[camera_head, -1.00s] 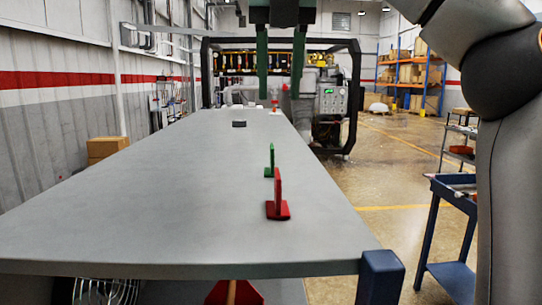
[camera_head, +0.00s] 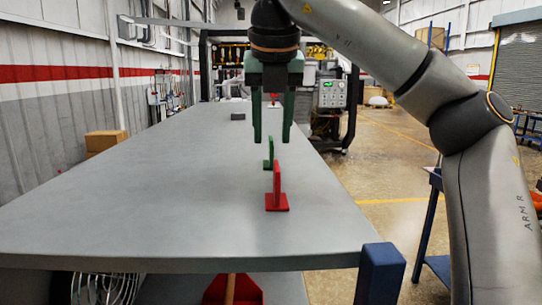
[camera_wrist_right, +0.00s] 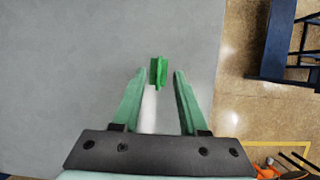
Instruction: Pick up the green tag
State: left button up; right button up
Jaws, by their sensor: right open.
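The green tag (camera_head: 269,153) stands upright on the grey table (camera_head: 150,200), near its right edge and just behind a red tag. My right gripper (camera_head: 271,138) is open, its two green fingers pointing down above and around the green tag's place in the head view. In the right wrist view the green tag (camera_wrist_right: 158,72) lies ahead of and between the open fingertips (camera_wrist_right: 158,76), with nothing held. I cannot see contact. My left gripper is not in view.
A red tag (camera_head: 277,187) on a flat red base stands close in front of the green one. A small dark block (camera_head: 238,116) lies farther back. A blue post (camera_head: 380,272) stands at the table's front right corner. The table's left side is clear.

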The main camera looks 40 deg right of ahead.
jog(key=shift+x, duration=1.4)
grip_shut()
